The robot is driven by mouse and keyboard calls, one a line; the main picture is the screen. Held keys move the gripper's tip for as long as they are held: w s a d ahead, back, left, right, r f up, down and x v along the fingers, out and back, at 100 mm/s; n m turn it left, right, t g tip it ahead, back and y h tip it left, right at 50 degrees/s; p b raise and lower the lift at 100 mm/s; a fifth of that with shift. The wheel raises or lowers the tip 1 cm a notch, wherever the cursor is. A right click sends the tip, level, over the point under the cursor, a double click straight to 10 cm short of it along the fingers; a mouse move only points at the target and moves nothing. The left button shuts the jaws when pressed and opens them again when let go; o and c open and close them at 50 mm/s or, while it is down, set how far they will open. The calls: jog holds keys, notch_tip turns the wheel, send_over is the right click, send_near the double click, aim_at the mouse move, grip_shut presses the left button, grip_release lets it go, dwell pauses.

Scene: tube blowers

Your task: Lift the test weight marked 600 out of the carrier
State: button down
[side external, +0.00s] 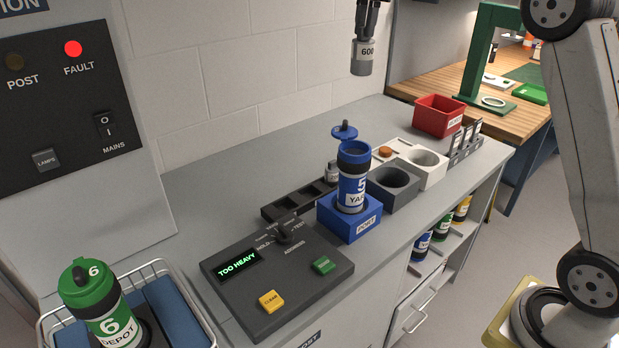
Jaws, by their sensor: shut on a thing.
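My gripper (367,28) is at the top edge of the side external view, shut on a grey cylindrical weight marked 600 (362,58). The weight hangs upright in the air, clear of everything below it. A blue carrier (354,178) with a 5 and a label, partly readable as "YA", stands upright in a blue block (350,223). Its blue lid (344,132) is swung open above its mouth. The weight is well above the carrier. The inside of the carrier cannot be seen.
A dark rack (283,208) with square slots holds a small weight (332,172). A console display (238,264) reads "TOO HEAVY", and a red FAULT lamp (73,49) is lit. Grey (392,187) and white (420,166) holders and a red bin (440,116) stand right of the carrier.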

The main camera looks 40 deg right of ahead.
jog(key=shift+r, duration=1.1)
